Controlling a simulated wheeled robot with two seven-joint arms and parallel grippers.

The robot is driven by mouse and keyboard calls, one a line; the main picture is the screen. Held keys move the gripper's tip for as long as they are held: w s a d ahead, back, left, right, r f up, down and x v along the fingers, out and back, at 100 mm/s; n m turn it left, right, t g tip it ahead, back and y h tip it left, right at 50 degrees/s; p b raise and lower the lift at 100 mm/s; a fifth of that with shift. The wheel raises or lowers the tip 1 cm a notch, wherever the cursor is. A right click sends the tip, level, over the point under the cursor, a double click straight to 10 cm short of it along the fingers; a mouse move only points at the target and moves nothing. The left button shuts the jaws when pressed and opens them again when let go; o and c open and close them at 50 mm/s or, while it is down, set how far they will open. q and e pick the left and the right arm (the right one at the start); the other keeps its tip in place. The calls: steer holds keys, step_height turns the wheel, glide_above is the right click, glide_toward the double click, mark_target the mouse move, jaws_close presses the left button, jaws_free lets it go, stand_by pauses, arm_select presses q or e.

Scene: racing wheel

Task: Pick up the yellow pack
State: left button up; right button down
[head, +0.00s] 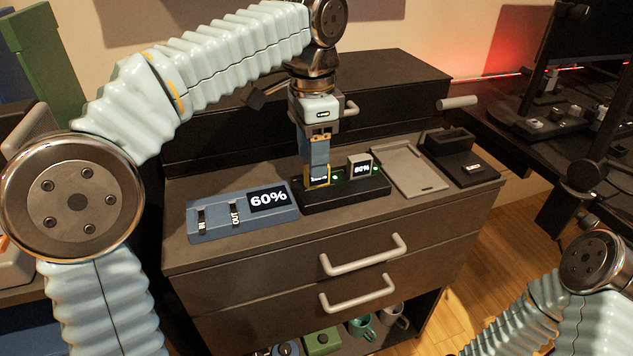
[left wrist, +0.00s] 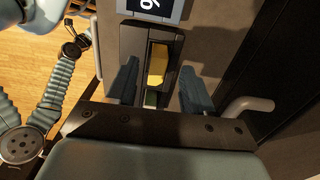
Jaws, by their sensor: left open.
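The yellow pack (head: 309,178) stands in the black dock (head: 345,197) on the cabinet top, partly hidden behind my gripper in the head view. My left gripper (head: 319,176) points straight down over it with its blue-grey fingers at the pack. In the left wrist view the yellow pack (left wrist: 157,66) shows between the two spread fingers of the left gripper (left wrist: 161,84), with a visible gap on each side. The left gripper is open. My right arm shows at the lower right of the head view, but its gripper is not seen.
A grey pack marked 80% (head: 360,168) stands at the dock's right end. A blue panel reading 60% (head: 240,212) lies left of the dock. A flat grey tray (head: 408,171) and a black stand (head: 463,160) lie to the right. Drawer handles (head: 362,254) stick out in front.

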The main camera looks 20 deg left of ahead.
arm_select(q)
step_height(320, 180, down, 3)
steer(key=shift+s+d+f, duration=0.1)
jaws_close()
stand_by(0.3)
